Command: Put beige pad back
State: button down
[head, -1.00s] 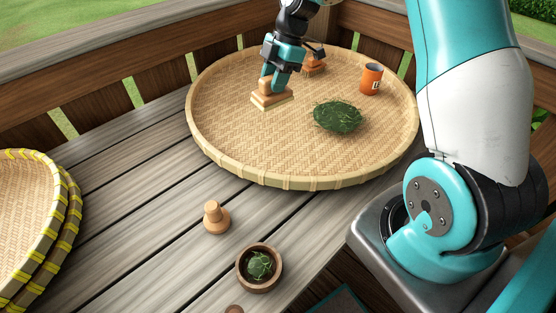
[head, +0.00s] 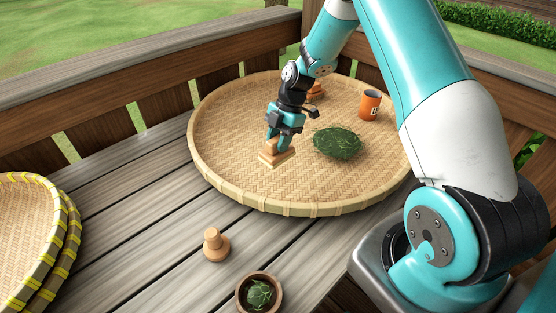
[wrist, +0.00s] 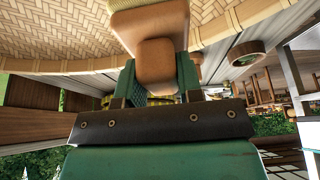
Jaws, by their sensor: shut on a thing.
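My gripper (head: 279,141) is shut on a wooden block with a pale beige pad (head: 277,158) under it. The block is over the left-front part of the large round woven tray (head: 225,165). I cannot tell whether the pad touches the weave. In the wrist view the orange-brown block (wrist: 155,55) sits between the teal fingers of my gripper (wrist: 155,85). Only a strip of its pad (wrist: 125,4) shows at the top edge. A second orange block (head: 316,91) stands at the back of the tray, partly hidden behind my arm.
A wooden knob-like piece (head: 215,245) and a bowl of leaves (head: 259,292) stand in front of the tray. Stacked yellow-bound trays (head: 65,225) are at left. Wooden railings enclose the back.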

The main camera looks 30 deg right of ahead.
notch_tip(320, 180, down, 8)
jog(key=shift+f+p, duration=0.1)
jog(key=shift+p, duration=0.4)
jog(key=c, duration=0.8)
grip_release()
jog(key=shift+f, duration=0.1)
jog(key=b+v, duration=0.4)
jog(key=v, duration=1.3)
notch_tip(320, 180, up, 6)
jog(key=m, duration=0.2)
send_over(276, 143)
jog(key=s+a+r+m, duration=0.4)
jog(key=s+a+r, duration=0.2)
jog(key=s+a, duration=0.3)
jog(key=s+a+m, duration=0.2)
jog(key=s, duration=0.3)
jog(key=s+a+m, duration=0.2)
jog(key=s+a, duration=0.1)
jog(key=s, duration=0.3)
jog(key=s+a+r+m, duration=0.1)
jog(key=s+a+m, duration=0.1)
jog(key=s, duration=0.4)
jog(key=shift+a+r+m+t, duration=0.1)
jog(key=shift+a+m+t, duration=0.3)
jog(key=shift+m, duration=0.1)
